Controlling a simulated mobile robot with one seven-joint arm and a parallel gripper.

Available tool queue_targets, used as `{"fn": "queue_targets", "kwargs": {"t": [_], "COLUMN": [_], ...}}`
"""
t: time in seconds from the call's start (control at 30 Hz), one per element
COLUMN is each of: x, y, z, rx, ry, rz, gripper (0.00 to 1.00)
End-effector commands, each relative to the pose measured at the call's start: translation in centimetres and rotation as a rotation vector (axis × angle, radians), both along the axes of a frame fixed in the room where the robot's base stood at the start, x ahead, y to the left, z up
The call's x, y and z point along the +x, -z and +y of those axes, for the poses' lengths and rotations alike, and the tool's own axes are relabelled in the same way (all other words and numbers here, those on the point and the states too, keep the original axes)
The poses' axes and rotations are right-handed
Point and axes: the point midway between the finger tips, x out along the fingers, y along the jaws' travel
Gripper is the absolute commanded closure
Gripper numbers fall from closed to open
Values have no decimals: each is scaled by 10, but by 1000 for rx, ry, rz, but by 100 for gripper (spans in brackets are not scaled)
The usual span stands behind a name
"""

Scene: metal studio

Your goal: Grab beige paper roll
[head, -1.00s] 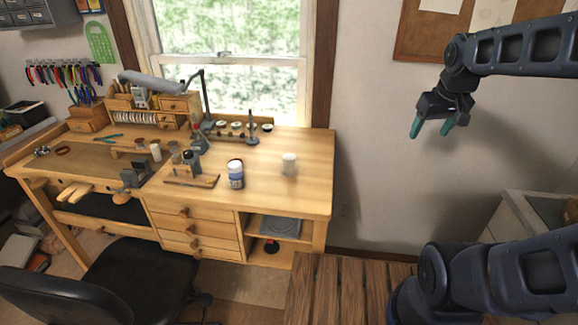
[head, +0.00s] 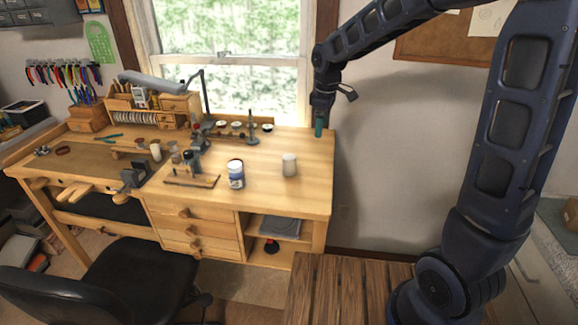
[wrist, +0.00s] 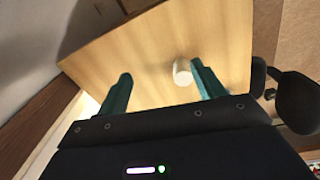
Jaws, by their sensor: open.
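My gripper (head: 319,128) hangs above the bench's far right edge, fingers pointing down, to the right of and behind the roll. In the wrist view the teal fingers of my gripper (wrist: 160,82) are spread apart with nothing between them.
A white and blue jar (head: 236,174) stands left of the roll. A dark stand (head: 253,128) is behind it. The workbench top (head: 300,199) is clear around the roll. A black chair (head: 140,275) is in front of the bench, and the window is behind.

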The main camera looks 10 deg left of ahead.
Motion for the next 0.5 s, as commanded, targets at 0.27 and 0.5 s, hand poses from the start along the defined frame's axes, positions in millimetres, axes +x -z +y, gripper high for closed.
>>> {"fn": "queue_targets", "kwargs": {"t": [0.27,0.5], "x": [-2,-7], "y": [48,65], "z": [85,110], "rx": [-38,-46], "ry": [-262,-342], "rz": [54,68], "gripper": [32,32]}}
